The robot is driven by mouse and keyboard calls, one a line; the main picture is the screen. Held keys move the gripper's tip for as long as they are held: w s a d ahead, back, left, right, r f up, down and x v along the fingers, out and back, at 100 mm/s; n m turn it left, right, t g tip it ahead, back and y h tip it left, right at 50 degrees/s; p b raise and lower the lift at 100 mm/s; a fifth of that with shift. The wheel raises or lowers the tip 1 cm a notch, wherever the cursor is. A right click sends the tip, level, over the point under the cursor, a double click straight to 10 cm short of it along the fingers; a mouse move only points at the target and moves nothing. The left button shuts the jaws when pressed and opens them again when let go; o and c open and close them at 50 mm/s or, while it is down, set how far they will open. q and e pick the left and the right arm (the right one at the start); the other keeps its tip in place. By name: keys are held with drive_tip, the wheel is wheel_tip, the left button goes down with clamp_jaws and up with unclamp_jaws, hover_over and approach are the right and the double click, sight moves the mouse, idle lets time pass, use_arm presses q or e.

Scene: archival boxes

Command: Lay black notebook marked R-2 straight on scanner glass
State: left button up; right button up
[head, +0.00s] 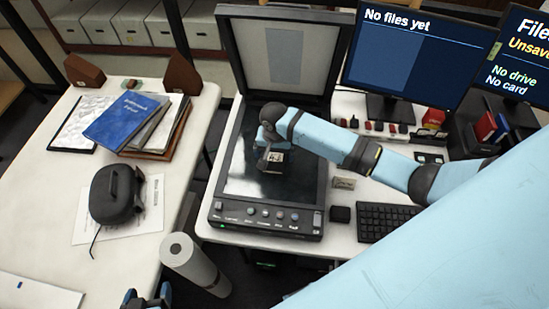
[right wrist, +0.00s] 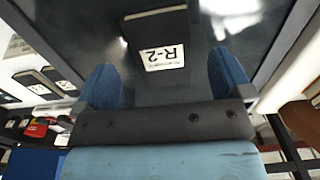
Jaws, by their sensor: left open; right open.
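The black notebook marked R-2 (right wrist: 165,53) lies over the dark scanner glass in the right wrist view, its white label reading upside down there. My left gripper (head: 147,300) is open at the bottom edge, far from the scanner.
The left table holds a blue book (head: 125,118) on a stack, a black case (head: 115,195) and papers. A white roll (head: 195,265) stands between the tables.

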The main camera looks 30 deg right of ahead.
sight(274, 161)
wheel_tip(274, 161, up, 8)
drive_tip(key=s+a+f+n+t+y, duration=0.1)
drive_tip(key=s+a+f+t, duration=0.1)
drive_tip(key=s, duration=0.1)
drive_tip(key=s+a+f+n+t+y, duration=0.1)
drive_tip(key=s+a+f+n, duration=0.1)
drive_tip(key=s+a, duration=0.1)
drive_tip(key=s+a+f+n+t+y, duration=0.1)
drive_tip(key=s+a+f+n+t, duration=0.1)
drive_tip(key=s+a+f, duration=0.1)
drive_tip(key=shift+s+t+y, duration=0.15)
drive_tip(key=shift+t+y, duration=0.15)
drive_tip(key=s+n+t, duration=0.1)
drive_tip(key=s, duration=0.1)
drive_tip(key=s+f+n+t, duration=0.1)
drive_tip(key=s, duration=0.1)
drive_tip(key=s+n+t, duration=0.1)
drive_tip(key=s, duration=0.1)
drive_tip(key=shift+s+f, duration=0.3)
drive_tip(key=shift+f, duration=0.05)
drive_tip(key=s+n+t, duration=0.1)
drive_tip(key=s, duration=0.1)
drive_tip(key=s+d+n+t, duration=0.1)
drive_tip(key=s, duration=0.1)
drive_tip(key=shift+s+r, duration=0.1)
drive_tip(key=shift+s, duration=0.3)
drive_tip(key=shift+s+d+r+n, duration=0.1)
drive_tip(key=shift+s+d+n, duration=0.05)
drive_tip(key=shift+s+n, duration=0.15)
